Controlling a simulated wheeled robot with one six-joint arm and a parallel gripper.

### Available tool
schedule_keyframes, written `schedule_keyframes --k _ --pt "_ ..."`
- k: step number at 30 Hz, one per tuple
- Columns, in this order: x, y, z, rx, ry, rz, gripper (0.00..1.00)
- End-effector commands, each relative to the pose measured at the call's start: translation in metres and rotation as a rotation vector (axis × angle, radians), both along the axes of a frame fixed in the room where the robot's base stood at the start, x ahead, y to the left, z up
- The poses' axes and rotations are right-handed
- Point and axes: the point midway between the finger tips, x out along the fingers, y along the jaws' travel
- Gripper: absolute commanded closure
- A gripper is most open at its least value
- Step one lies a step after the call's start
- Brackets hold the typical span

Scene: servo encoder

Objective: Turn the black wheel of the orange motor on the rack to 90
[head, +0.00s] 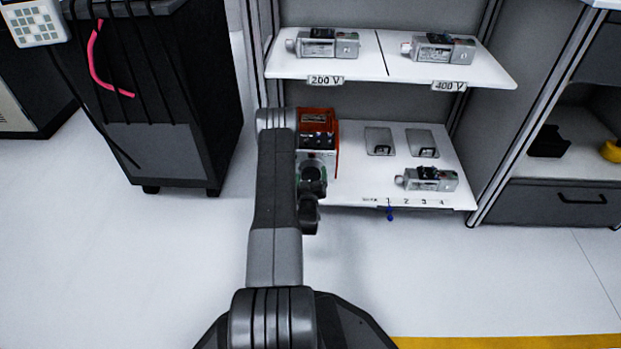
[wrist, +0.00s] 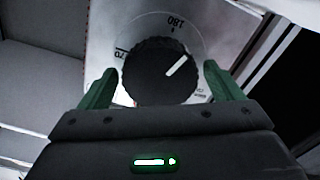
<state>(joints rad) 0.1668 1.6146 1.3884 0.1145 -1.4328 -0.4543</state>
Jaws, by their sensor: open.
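The orange motor (head: 318,118) stands on the lower shelf of the rack, partly hidden behind my arm. In the wrist view its black wheel (wrist: 152,74) sits on a silver dial plate (wrist: 128,18). The wheel's white mark points to the upper right. The 180 label is above the wheel and a partly hidden label ending in 70 is at the left. No label shows clearly at the right. My gripper (wrist: 160,69) is open, its green fingers on either side of the wheel. I cannot tell whether they touch it.
Grey motors stand on the upper shelf (head: 375,69) at the 200 V (head: 325,80) and 400 V (head: 449,85) labels. Another grey motor (head: 430,179) lies at the right of the lower shelf. A dark cabinet (head: 165,100) stands at the left. The floor in front is clear.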

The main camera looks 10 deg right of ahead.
Motion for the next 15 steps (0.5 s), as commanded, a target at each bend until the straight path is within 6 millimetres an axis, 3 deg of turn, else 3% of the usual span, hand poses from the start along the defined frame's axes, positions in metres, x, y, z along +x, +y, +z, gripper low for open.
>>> schedule_keyframes --k 4,10,15 --pt "-0.0003 0.0001 0.0001 0.000 0.000 0.000 0.17" --pt "-0.0005 0.0001 0.0000 0.000 0.000 0.000 0.57" --pt "-0.0006 0.0001 -0.0001 0.004 -0.001 0.000 0.58"
